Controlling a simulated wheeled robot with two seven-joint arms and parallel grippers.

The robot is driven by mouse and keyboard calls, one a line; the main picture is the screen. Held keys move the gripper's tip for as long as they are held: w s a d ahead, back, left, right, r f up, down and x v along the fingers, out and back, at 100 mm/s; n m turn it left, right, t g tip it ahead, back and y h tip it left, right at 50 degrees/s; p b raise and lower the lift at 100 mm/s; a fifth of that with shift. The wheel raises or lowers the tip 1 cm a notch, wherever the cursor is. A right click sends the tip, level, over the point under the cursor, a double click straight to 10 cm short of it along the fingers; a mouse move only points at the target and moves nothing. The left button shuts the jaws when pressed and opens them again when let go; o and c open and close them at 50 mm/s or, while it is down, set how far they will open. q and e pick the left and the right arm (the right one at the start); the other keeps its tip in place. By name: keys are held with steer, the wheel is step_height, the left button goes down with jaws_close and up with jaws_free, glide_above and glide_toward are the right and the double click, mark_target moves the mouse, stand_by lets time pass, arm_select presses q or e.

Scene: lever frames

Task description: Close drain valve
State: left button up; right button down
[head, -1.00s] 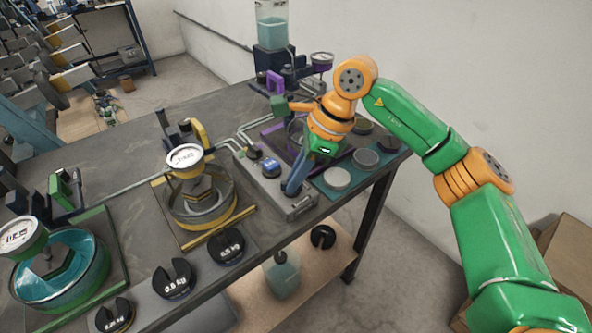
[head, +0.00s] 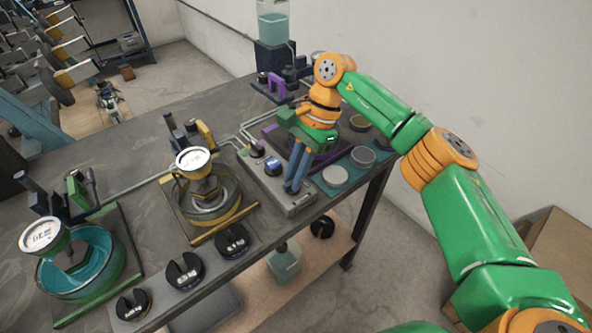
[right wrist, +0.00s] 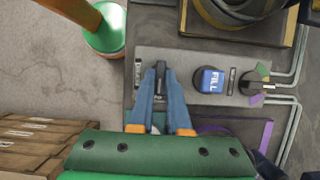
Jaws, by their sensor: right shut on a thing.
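A grey control box (head: 268,187) sits near the table's front edge. It carries a blue knob (head: 273,167), which reads FILL in the right wrist view (right wrist: 210,79). My right gripper (head: 291,190) reaches down to the front end of the box. In the right wrist view its blue fingers (right wrist: 160,72) are shut on a small dark lever (right wrist: 160,86) on the panel, taken to be the drain valve. The fingers hide much of this lever, and I cannot read a label on it. My left gripper is not in view.
A yellow-based pot with a gauge (head: 193,160) and a green-based pot of teal liquid (head: 112,262) stand to the left. Black slotted weights (head: 184,270) line the front edge. Thin pipes (head: 245,132) run behind the box. Pale discs (head: 335,175) lie right of my gripper.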

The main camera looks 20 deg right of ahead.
steer(key=shift+f, duration=0.1)
stand_by(0.4)
steer(key=c, duration=0.9)
jaws_free()
steer(key=shift+a, duration=0.1)
steer(key=v, duration=0.7)
